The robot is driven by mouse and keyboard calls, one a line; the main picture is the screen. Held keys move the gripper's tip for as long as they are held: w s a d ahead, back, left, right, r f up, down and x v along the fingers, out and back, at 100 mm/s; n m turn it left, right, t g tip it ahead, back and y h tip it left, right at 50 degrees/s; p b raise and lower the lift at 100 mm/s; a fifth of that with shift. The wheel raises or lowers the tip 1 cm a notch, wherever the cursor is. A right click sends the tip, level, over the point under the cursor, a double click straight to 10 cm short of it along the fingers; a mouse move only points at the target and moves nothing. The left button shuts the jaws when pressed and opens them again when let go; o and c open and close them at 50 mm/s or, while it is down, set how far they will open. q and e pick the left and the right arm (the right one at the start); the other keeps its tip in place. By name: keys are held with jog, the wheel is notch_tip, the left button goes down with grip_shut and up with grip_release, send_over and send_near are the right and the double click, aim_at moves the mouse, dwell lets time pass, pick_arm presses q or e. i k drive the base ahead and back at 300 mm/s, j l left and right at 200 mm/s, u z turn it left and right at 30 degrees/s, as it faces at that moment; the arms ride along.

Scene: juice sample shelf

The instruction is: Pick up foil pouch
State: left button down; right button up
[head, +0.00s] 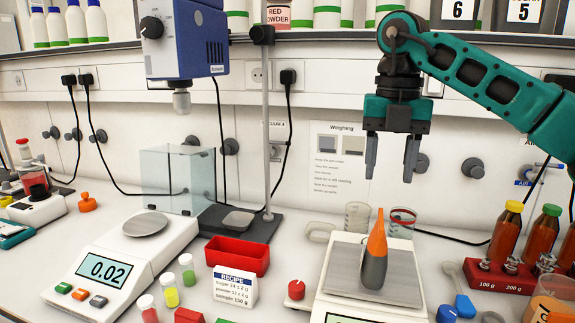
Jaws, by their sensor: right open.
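I see nothing in the head view that I can surely name as a foil pouch. My right gripper (390,172) hangs in the air at the upper right, fingers pointing down. Its two fingers are apart with nothing between them. It is above and behind the right-hand scale (340,285) in the picture. On that scale's plate stands a grey, pointed object with an orange tip (374,262), upright, below the gripper and clear of it. My left gripper is not in view.
A left scale (125,262) reads 0.02. A red tray (237,256), a recipe card (235,287) and small vials (171,291) lie between the scales. A stand with a blue device (185,38) rises at the back.

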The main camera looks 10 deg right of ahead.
aim_at(373, 271)
jog(key=k, duration=1)
